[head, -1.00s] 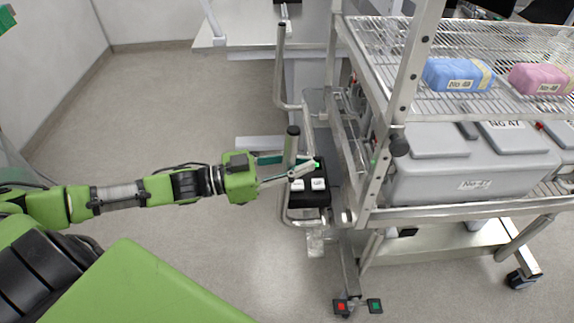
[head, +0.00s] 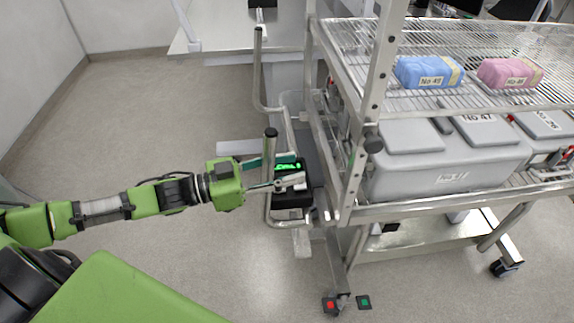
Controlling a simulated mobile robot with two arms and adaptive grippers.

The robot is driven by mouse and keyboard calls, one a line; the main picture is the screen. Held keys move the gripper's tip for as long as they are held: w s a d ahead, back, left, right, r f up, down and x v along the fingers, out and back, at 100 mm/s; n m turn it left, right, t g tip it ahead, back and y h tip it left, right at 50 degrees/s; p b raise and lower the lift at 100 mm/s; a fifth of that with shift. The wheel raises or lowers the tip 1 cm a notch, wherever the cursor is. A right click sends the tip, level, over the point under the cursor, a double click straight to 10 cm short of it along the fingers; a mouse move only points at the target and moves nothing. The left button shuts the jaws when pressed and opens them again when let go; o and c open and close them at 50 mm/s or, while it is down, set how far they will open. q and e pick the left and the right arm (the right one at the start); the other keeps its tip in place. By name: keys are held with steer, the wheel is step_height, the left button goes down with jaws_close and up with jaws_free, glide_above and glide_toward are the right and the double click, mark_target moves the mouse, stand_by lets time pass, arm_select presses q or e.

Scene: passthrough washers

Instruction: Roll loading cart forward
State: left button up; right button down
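The loading cart (head: 438,204) is a metal frame with a wire shelf, on the right of the head view. Its tubular handle (head: 270,150) stands upright at the near left side. My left gripper (head: 302,167) reaches in from the left at the handle. One finger passes behind the handle post and the other in front, with a gap between the fingers, so it looks open around the post. Contact is hard to judge. The fingers partly cover a black control box (head: 290,202) with a green display and white buttons. My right gripper is out of view.
Blue (head: 428,72) and pink (head: 508,73) packs lie on the wire shelf, above grey lidded containers (head: 450,165). Red (head: 330,305) and green (head: 364,302) pedals sit at the cart's foot. A white table (head: 222,38) stands behind. The floor at left is clear.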

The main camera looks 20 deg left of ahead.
mark_target(265, 174)
arm_select(q)
steer(key=shift+v, duration=5.65)
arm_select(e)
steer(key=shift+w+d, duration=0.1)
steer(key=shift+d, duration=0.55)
arm_select(q)
steer(key=shift+a, duration=0.1)
